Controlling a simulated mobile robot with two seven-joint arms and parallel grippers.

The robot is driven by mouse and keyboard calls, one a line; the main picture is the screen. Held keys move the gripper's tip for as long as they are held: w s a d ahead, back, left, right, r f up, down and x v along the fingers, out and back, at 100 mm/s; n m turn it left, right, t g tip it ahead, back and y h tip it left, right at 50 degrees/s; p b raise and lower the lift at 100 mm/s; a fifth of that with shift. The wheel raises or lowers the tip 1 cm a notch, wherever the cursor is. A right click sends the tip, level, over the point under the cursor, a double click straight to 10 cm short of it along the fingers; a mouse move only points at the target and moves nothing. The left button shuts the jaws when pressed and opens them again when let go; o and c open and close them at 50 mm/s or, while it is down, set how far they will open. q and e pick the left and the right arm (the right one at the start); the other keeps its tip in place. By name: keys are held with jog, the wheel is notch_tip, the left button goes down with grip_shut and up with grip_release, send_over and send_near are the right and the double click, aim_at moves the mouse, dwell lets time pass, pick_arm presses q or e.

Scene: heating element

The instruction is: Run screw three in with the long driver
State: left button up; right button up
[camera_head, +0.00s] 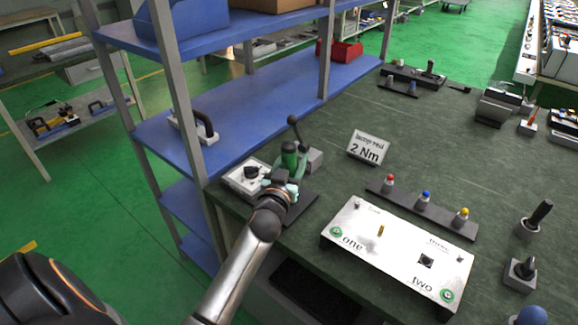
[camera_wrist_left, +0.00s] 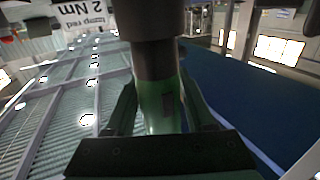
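My left gripper (camera_head: 284,180) is at the table's left end. Its fingers are closed around a green tool with a dark upper part (camera_head: 289,155). In the left wrist view its green body (camera_wrist_left: 158,105) stands between the fingers, with a dark shaft and wider dark collar. I cannot tell whether this is the long driver. The white plate (camera_head: 390,255) on the table is marked one, two and three. Green rings show at one (camera_head: 336,231) and two (camera_head: 447,295). A small screw-like part (camera_head: 460,259) is near the word three. My right gripper is not in view.
A white box with a black knob (camera_head: 250,174) is beside my left gripper. A 2 Nm sign (camera_head: 368,148) stands behind the plate. A dark bar (camera_head: 420,212) carries red, blue and yellow knobs. Black-handled tools (camera_head: 541,213) stand at right. Blue shelves (camera_head: 240,100) border the left.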

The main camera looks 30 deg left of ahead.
pick_arm(q)
grip_shut()
jog(key=shift+r, duration=0.2)
dwell(0.5)
